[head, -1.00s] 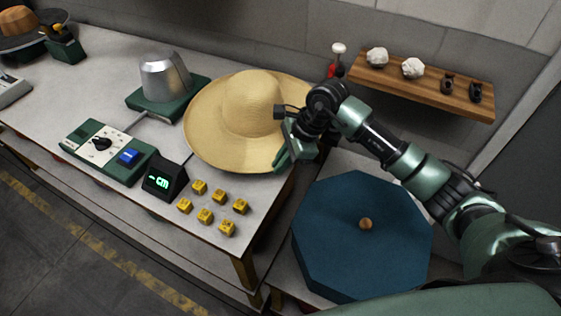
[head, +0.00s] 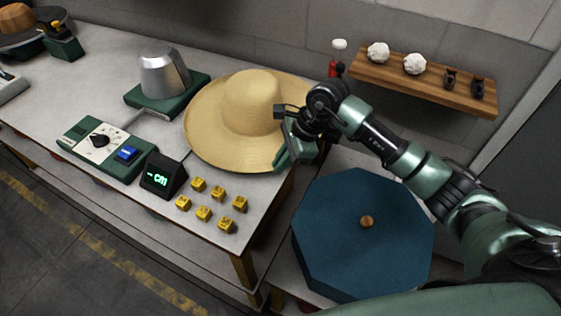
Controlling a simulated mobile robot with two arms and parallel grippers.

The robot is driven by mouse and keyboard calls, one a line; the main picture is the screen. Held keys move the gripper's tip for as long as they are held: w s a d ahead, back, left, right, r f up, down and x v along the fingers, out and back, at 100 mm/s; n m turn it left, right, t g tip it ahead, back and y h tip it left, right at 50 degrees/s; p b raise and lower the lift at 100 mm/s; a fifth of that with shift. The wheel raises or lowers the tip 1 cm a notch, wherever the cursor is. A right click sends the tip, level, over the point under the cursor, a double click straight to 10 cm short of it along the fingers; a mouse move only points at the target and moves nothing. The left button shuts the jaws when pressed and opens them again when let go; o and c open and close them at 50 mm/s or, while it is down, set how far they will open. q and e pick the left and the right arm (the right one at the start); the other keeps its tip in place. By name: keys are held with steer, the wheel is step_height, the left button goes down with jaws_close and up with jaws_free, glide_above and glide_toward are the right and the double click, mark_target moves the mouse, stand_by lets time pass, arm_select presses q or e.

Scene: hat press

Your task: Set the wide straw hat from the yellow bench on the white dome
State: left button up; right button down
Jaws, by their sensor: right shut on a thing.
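The wide straw hat (head: 252,103), pale yellow with a rounded crown and broad brim, sits over the right part of the bench, crown up. My right gripper (head: 281,150) is at the right edge of its brim and is shut on it; the fingertips are partly hidden. A silver-grey dome (head: 164,74) stands bare on a green base (head: 140,101) just left of the hat; no clearly white dome shows. The bench (head: 92,75) has a light grey top and yellowish legs. My left gripper is not in view.
A control box (head: 98,141), a small display (head: 162,176) and several yellow cubes (head: 203,213) lie in front of the hat. A blue octagonal lid (head: 335,245) with a knob is at lower right. A wooden shelf (head: 430,88) is on the wall.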

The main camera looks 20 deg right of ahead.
steer(key=shift+f, duration=0.15)
steer(key=c, duration=1.5)
jaws_free()
